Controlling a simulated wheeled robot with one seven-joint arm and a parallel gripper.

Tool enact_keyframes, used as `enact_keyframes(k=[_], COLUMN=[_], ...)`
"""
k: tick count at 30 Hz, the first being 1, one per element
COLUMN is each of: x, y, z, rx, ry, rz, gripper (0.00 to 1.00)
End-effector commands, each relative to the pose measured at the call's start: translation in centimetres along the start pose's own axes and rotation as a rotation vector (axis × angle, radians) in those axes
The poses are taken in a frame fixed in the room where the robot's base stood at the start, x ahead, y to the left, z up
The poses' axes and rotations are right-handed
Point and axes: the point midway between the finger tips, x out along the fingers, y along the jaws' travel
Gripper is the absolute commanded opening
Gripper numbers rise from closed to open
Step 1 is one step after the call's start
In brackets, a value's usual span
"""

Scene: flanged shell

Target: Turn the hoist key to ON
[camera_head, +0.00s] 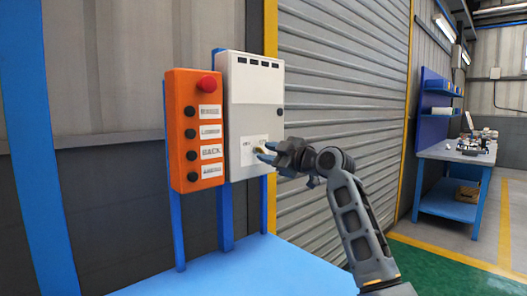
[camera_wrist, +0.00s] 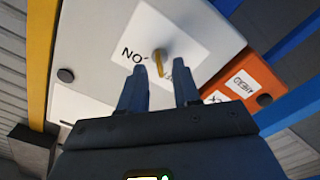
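The hoist key (camera_wrist: 159,62) is a small brass-coloured key standing out of a white label plate on the light grey control box (camera_head: 242,95). In the wrist view it appears roughly upright, with its lower end toward my fingers. An upside-down ON marking (camera_wrist: 131,54) with a dash lies left of it; another marking on its right is partly hidden by a finger. My gripper (camera_wrist: 160,75) is open, its two fingers on either side of the key's line. I cannot tell whether they touch it. In the head view my gripper (camera_head: 263,153) is at the box's lower right, largely hiding the key.
An orange push-button panel (camera_head: 180,130) with a red mushroom button (camera_head: 207,83) stands left of the box. A blue table surface (camera_head: 240,270) lies below. A grey roller shutter (camera_head: 335,85) is behind. A blue workbench (camera_head: 450,155) stands far right.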

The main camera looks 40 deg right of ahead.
Motion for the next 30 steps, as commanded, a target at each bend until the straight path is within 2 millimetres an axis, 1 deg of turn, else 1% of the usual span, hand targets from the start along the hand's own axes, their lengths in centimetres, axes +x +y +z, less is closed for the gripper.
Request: enact_keyframes(k=[1, 3, 6, 15, 17, 25, 26, 30], x=[0.7, 1.4, 2.0, 2.2, 2.2, 2.2, 2.2, 2.2], y=[0.1, 0.1, 0.1, 0.0, 0.0, 0.0, 0.0, 0.0], z=[0.0, 0.0, 0.0, 0.1, 0.1, 0.1, 0.1, 0.1], rx=[0.001, 0.001, 0.001, 0.0, 0.0, 0.0, 0.0, 0.0], ry=[0.0, -0.001, 0.0, -0.001, -0.001, -0.001, -0.001, -0.001], rz=[-0.001, -0.001, 0.001, 0.001, 0.001, 0.001, 0.001, 0.0], gripper=[0.32, 0.32, 0.32, 0.32, 0.27, 0.01, 0.0, 0.0])
